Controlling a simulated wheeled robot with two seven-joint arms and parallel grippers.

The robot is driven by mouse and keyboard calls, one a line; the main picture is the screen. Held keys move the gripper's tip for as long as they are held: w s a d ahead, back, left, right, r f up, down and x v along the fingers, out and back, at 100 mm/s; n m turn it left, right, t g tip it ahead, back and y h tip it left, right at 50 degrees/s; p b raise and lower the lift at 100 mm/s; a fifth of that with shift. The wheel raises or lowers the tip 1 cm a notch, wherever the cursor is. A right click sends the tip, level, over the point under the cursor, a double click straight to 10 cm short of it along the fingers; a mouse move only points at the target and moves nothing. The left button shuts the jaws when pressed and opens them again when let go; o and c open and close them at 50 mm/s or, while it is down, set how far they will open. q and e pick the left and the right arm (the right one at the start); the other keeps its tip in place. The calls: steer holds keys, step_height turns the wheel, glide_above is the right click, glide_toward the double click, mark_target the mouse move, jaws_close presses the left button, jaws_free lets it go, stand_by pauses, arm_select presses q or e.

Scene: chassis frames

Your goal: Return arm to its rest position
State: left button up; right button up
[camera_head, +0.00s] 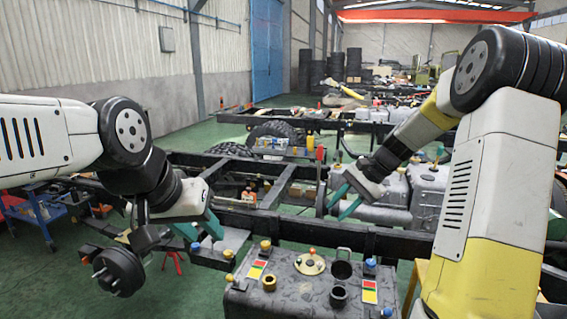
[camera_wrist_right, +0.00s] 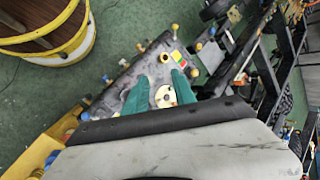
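My right arm comes in from the right in the head view, bent over the chassis. Its gripper (camera_head: 343,203) has teal fingers that stand apart with nothing between them, above and behind the dark tank (camera_head: 290,290). In the right wrist view the two teal fingers (camera_wrist_right: 160,92) are spread, and the tank's round cream cap (camera_wrist_right: 165,97) shows beyond the gap. My left gripper (camera_head: 200,236) is at the left near the chassis rail, its teal fingers apart and apparently empty. Its fingertips are partly seen against dark parts.
Black chassis rails (camera_head: 385,240) cross the middle. Grey tanks (camera_head: 382,200) stand behind my right gripper. A yellow-rimmed drum (camera_wrist_right: 50,40) shows in the wrist view.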

steer(key=s+a+r+n+t+h, duration=0.1)
steer(key=s+r+n, duration=0.3)
steer(key=s, duration=0.9)
steer(key=s+a+r+n+t+h, duration=0.1)
steer(key=s+r+n+t+h, duration=0.2)
steer(key=s, duration=1)
step_height(320, 180, up, 4)
steer(key=shift+f+n+t, duration=0.2)
steer(key=shift+n+t, duration=0.1)
steer(key=shift+n, duration=0.8)
steer(key=shift+d, duration=0.15)
